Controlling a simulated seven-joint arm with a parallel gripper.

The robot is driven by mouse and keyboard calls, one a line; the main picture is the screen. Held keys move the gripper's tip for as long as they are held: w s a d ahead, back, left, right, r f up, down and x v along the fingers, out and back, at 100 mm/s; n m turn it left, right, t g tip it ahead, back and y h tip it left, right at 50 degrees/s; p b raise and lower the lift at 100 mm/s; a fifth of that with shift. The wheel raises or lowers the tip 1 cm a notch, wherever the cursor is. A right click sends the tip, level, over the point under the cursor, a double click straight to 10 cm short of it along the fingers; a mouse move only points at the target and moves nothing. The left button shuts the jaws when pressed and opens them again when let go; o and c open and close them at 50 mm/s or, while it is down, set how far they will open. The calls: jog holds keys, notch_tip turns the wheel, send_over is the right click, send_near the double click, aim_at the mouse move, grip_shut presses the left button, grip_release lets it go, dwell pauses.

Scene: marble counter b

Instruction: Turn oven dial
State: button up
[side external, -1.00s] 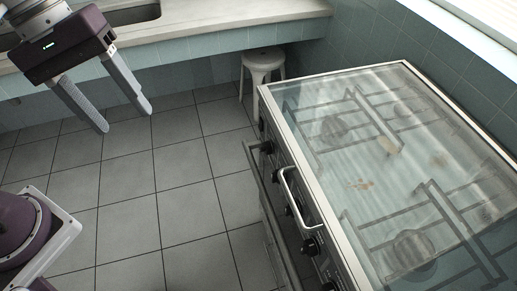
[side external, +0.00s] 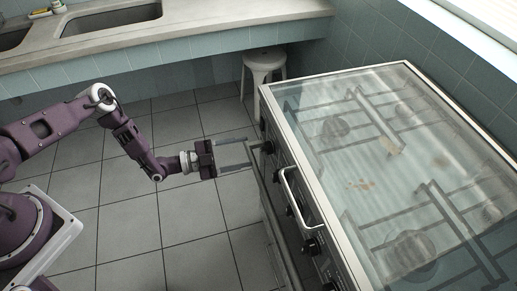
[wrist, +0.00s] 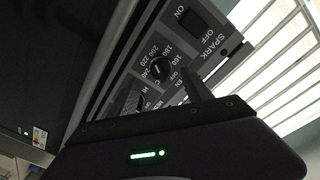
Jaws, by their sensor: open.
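The oven dial, a round black knob with a white pointer (wrist: 160,68), sits on the dark front panel amid temperature numbers such as 180, 200, 220 and 240. In the side view a black knob (side external: 267,147) shows at the far end of the stove's front. My gripper (side external: 253,151) is level with the floor, fingers pointing at that knob. Its fingers are parted, one on either side of the knob's line. In the wrist view my gripper (wrist: 163,88) has its fingers on both sides of the dial. I cannot tell whether they touch it.
The stove's glass lid (side external: 370,150) is closed over the burners. A handle (side external: 297,200) and more knobs (side external: 311,246) lie nearer along the front. A white stool (side external: 263,67) stands behind. The tiled floor (side external: 130,220) is clear.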

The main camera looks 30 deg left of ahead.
aim_at(261, 149)
jog(key=x, duration=0.5)
jog(key=shift+w+d+r, duration=0.1)
jog(key=shift+w+d, duration=0.05)
jog(key=shift+d, duration=0.1)
